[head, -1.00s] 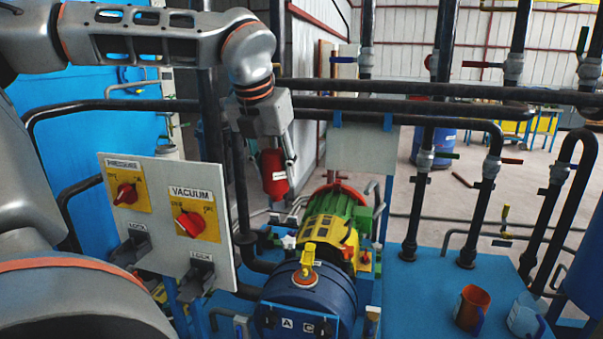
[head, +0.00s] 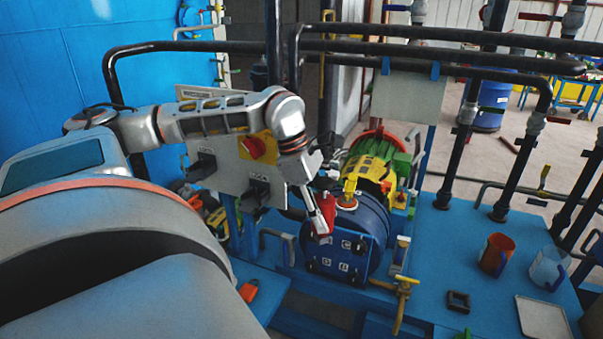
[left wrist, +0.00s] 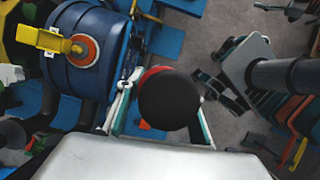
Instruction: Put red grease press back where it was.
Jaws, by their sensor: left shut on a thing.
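The red grease press (head: 326,207) is in my left gripper (head: 319,221), in front of the blue pump drum (head: 362,232) in the head view. The gripper's fingers partly cover it. In the left wrist view the press shows end-on as a black round end (left wrist: 170,99) with a red rim, between the two fingers of my left gripper (left wrist: 160,112). The blue drum (left wrist: 84,52) with its yellow handle is to its left there. I cannot tell whether the press touches the drum. My right gripper is not in view.
A control panel (head: 222,152) stands behind my left arm. On the blue platform (head: 440,245) are an orange cup (head: 496,254), a clear cup (head: 548,268), a small black square frame (head: 458,301) and a pale tray (head: 541,318).

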